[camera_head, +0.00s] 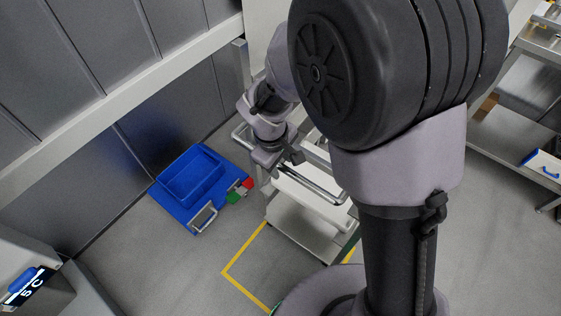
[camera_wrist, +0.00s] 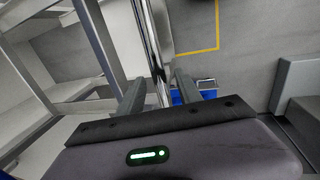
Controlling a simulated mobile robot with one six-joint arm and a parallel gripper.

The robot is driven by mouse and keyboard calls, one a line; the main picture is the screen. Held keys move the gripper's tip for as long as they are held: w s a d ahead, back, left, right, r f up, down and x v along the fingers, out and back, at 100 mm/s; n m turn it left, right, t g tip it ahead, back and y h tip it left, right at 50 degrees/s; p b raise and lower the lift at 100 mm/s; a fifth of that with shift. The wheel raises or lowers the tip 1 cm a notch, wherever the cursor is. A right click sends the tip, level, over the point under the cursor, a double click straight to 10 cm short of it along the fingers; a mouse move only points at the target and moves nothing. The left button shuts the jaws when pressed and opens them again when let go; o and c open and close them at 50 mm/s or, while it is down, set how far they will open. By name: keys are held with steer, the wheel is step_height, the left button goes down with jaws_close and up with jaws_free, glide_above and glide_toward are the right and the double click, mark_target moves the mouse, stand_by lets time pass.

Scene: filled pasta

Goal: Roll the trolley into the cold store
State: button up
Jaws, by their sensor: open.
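The trolley (camera_head: 300,226) is a pale metal cart with flat shelves, standing on the grey floor in the middle of the head view, partly hidden behind my arm. A shiny tubular bar (camera_head: 318,188) runs along its near upper side. My gripper (camera_head: 287,160) is at that bar's left part. In the wrist view my gripper (camera_wrist: 158,90) is open, with the bar (camera_wrist: 152,45) running between its two fingers. I cannot tell whether either finger touches it. A grey unit with a display (camera_head: 30,285) reading 5 C stands at the lower left; the cold store's opening is not clear.
A blue platform with a blue bin (camera_head: 190,178), a metal handle and red and green blocks stands left of the trolley by the grey wall (camera_head: 165,115). A yellow line (camera_head: 243,250) marks the floor. A steel table (camera_head: 510,130) stands at right.

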jaws_close()
stand_by(1.3)
